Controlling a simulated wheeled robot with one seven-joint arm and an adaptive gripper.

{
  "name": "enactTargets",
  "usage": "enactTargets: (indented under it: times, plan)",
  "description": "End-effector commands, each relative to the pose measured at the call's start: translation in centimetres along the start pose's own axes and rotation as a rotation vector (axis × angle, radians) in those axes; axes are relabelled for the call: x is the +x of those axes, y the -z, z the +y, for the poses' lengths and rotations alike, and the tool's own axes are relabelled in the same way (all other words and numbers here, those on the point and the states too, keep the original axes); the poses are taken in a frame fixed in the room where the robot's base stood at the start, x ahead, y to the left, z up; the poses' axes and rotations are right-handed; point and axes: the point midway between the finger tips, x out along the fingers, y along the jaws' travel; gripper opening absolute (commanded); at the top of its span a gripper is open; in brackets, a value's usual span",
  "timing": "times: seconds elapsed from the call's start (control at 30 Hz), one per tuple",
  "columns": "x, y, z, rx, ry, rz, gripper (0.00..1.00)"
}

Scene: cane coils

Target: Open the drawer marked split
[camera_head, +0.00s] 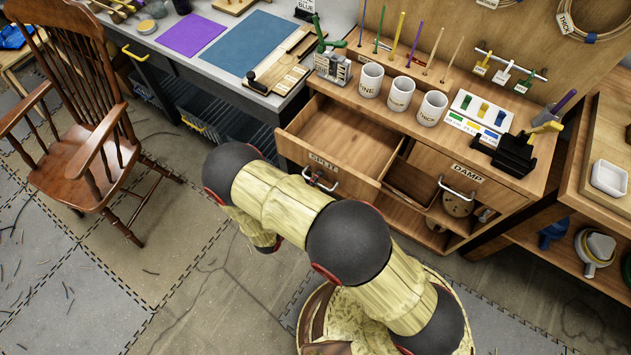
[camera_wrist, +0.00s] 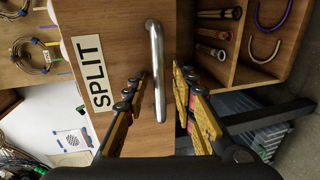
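The drawer marked SPLIT (camera_head: 355,184) is pulled well out of the wooden bench in the head view, and its visible inside looks empty. Its front (camera_wrist: 112,30) and white SPLIT label (camera_wrist: 92,72) fill much of the wrist view. The metal bar handle (camera_wrist: 155,50) on that front also shows in the head view (camera_head: 321,182). My gripper (camera_wrist: 161,74) is open, with one finger on each side of the handle. Gaps show between the fingers and the bar. In the head view my arm hides most of the gripper.
A front marked DAMP (camera_head: 480,186) with its own handle is right of the open drawer. White cups (camera_head: 401,94) stand on the bench top. A wooden rocking chair (camera_head: 95,160) stands at left. Bare floor (camera_head: 190,270) lies left of my arm.

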Motion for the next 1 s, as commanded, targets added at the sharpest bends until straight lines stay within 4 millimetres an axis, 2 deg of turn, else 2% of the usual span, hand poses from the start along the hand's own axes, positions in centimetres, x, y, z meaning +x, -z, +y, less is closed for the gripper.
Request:
enactTargets:
  times: [0.43,1.0]
  plan:
    - [-0.02,0.0,0.0,0.0,0.0,0.0,0.0]
    - [-0.02,-0.01,-0.05,0.0,0.001,0.0,0.0]
